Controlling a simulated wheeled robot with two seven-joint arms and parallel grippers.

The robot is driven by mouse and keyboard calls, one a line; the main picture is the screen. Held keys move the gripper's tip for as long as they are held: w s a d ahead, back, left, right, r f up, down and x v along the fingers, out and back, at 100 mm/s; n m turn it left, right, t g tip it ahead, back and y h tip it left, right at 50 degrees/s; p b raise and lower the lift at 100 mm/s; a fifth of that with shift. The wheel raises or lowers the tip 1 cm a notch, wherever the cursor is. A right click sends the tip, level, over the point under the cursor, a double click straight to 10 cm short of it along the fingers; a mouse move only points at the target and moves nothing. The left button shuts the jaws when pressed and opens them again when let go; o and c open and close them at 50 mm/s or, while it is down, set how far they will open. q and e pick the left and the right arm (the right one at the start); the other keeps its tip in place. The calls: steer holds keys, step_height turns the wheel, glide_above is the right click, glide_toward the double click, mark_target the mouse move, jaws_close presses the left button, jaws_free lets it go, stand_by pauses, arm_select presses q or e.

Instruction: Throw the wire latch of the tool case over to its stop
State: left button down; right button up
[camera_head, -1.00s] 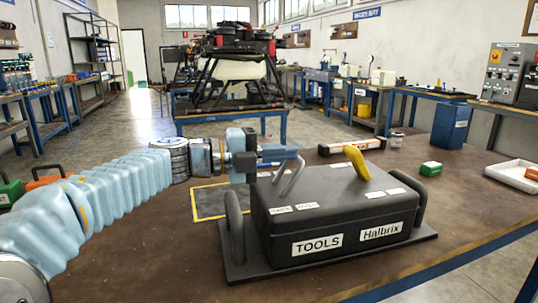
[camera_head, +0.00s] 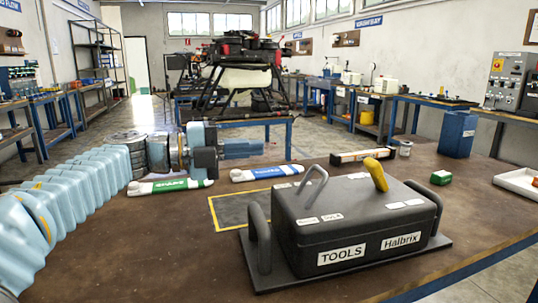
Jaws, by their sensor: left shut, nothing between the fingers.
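The black tool case (camera_head: 350,225) stands closed on its base board on the brown table, marked TOOLS and Halbrix. A grey wire loop (camera_head: 323,178), seemingly the wire latch, stands up from the lid's left part and leans right. A thick yellow piece (camera_head: 376,174) sticks up, tilted, on the lid to its right, apart from the loop. My left gripper (camera_head: 260,148) is shut and empty, behind and left of the case, clear of the wire loop. My right gripper is out of view.
Dark upright handles (camera_head: 263,240) flank the case. Behind it lie a yellow-edged mat (camera_head: 228,213), a green-labelled tube (camera_head: 170,186) and a blue-labelled tube (camera_head: 268,173). The front left tabletop is clear.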

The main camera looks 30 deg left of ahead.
arm_select(q)
steer(key=w+a+r+n+t+y+b, duration=0.1)
steer(key=w+a+r+n+t+y, duration=0.3)
steer(key=a+r+n+t+y, duration=0.85)
steer(key=a+f+n+g+y+b, duration=0.1)
steer(key=a+f+n+g+y, duration=0.1)
steer(key=a+n+g+y, duration=0.6)
steer(key=w+d+f+n+g+h+b, duration=0.2)
steer(key=d+f+n+g+h, duration=0.15)
steer(key=f+h, duration=0.45)
steer(key=s+d+m+g+h, duration=0.25)
steer(key=d+h, duration=0.25)
steer(key=d, duration=0.4)
steer(key=s+d+m+g+h, duration=0.1)
steer(key=s+d+m+h, duration=0.3)
steer(key=d, duration=0.5)
steer(key=shift+n+h, duration=0.25)
steer(key=shift+h, duration=0.1)
steer(key=x, duration=0.4)
steer(key=f+x, duration=0.1)
steer(key=x, duration=0.3)
steer(key=a+b+x, duration=0.1)
steer(key=x, duration=0.3)
steer(key=shift+w+f, duration=0.15)
steer(key=shift+w+d+f, duration=0.1)
steer(key=shift+w+f, duration=0.1)
steer(key=shift+f, duration=0.2)
